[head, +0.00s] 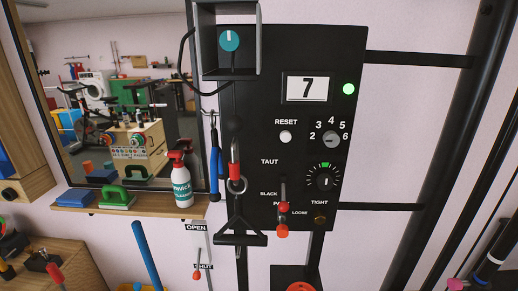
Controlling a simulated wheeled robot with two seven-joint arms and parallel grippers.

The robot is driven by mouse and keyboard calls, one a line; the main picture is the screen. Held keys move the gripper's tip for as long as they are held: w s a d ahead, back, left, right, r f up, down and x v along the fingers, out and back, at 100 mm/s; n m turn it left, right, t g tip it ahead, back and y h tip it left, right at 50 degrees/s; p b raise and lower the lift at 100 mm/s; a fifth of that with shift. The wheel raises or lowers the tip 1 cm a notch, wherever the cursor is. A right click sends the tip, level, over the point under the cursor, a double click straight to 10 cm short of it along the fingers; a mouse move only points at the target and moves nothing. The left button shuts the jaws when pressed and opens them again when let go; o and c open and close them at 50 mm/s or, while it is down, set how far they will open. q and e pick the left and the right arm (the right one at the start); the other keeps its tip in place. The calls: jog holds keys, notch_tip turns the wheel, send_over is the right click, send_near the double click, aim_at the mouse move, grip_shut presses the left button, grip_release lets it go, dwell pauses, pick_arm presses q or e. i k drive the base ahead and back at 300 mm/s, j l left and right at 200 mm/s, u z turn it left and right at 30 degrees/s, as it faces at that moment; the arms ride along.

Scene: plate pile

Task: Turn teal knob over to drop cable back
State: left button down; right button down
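The teal knob (229,40) is round, with a short white mark pointing up. It sits inside a grey open box frame (258,38) at the top left of the black panel (268,105). A dark stem or slot shows below it. A black cable (182,60) loops down left of the box and runs under it. On the panel front, a red clip (235,158) and a metal ring hang above a black triangular handle (240,238). Neither of my grippers is in view.
The panel carries a display reading 7, a lit green lamp (348,89), a white reset button (285,137), dials and red-tipped levers (283,208). A wooden shelf (150,208) left of it holds a spray bottle (181,185). Black rails (420,59) run right.

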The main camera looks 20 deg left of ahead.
aim_at(229, 40)
jog(key=i+l+u, duration=0.1)
jog(key=u, duration=1.05)
jog(key=k+l+u, duration=0.1)
jog(key=l+u, duration=0.15)
jog(key=k+l+u, duration=0.1)
jog(key=u, duration=0.15)
jog(key=l, duration=0.1)
